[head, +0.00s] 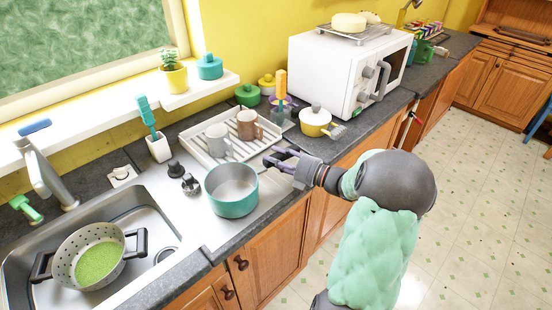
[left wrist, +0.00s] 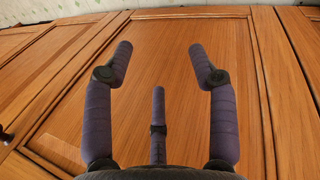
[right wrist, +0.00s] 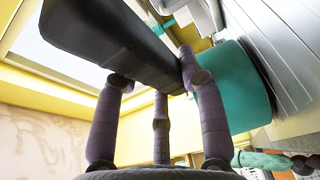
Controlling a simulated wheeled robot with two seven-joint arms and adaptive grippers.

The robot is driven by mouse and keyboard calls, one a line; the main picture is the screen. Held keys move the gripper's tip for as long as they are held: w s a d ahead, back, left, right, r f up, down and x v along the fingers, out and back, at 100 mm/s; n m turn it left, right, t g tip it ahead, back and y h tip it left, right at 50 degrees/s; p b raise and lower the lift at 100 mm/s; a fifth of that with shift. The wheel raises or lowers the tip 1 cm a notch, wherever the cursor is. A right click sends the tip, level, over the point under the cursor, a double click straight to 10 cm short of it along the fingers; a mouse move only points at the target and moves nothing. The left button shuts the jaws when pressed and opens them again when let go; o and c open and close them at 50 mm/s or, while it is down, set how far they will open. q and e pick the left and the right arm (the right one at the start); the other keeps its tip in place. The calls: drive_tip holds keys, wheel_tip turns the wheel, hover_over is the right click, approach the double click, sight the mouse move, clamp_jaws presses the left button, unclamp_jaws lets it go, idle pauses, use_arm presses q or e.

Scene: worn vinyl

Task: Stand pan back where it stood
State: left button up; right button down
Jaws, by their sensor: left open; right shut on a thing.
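The pan (head: 231,206) is teal outside and pale inside. It is upright over the steel drainboard, right of the sink; I cannot tell whether its base touches. My right gripper (head: 277,160) is at the pan's right side. In the right wrist view its fingers (right wrist: 155,78) are shut on the dark handle (right wrist: 105,35), with the teal pan wall (right wrist: 240,90) beyond. The handle is mostly hidden in the head view. My left gripper (left wrist: 160,60) is open and empty, facing a wooden cabinet door; it is outside the head view.
A white dish rack (head: 190,146) with two mugs stands behind the pan. A colander (head: 68,246) with green contents is in the sink (head: 130,206). Small dark items stand left of the pan. A yellow lidded pot (head: 314,128) and white microwave (head: 325,75) are to the right.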

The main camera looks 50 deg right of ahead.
drive_tip(key=shift+f+b, duration=0.4)
idle(0.5)
drive_tip(key=c, duration=0.7)
unclamp_jaws()
drive_tip(key=shift+f, duration=0.1)
drive_tip(key=shift+s, duration=0.1)
drive_tip(key=shift+s+d+b, duration=0.15)
drive_tip(key=shift+s+d, duration=0.05)
drive_tip(key=shift+s, duration=1.1)
drive_tip(key=shift+s+d+b, duration=0.1)
drive_tip(key=shift+s+d, duration=0.15)
drive_tip(key=shift+s, duration=1)
drive_tip(key=shift+s+d+b, duration=0.15)
drive_tip(key=shift+s+d, duration=0.05)
drive_tip(key=shift+s, duration=1.1)
